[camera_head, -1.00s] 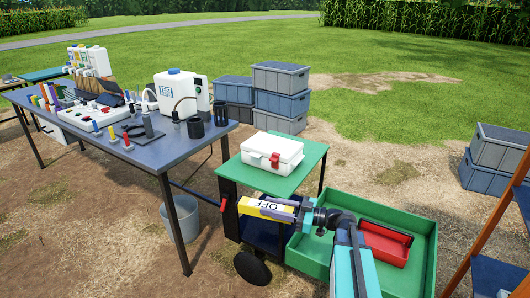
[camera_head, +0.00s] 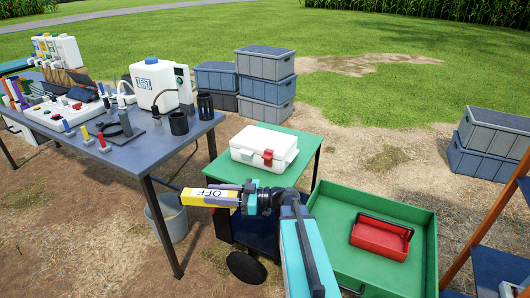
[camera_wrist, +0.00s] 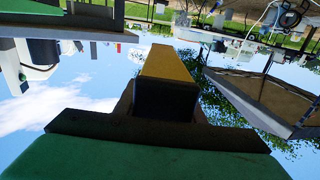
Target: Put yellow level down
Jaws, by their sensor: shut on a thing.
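The cart's green top (camera_head: 300,172) bears a white case (camera_head: 262,143) with a red latch. A green tray (camera_head: 335,215) holds a red toolbox (camera_head: 380,240). The table carries a white jug (camera_head: 152,85), black cups and several small tools. A bucket (camera_head: 168,222) stands below it. Grey crates (camera_head: 266,62) stand behind.

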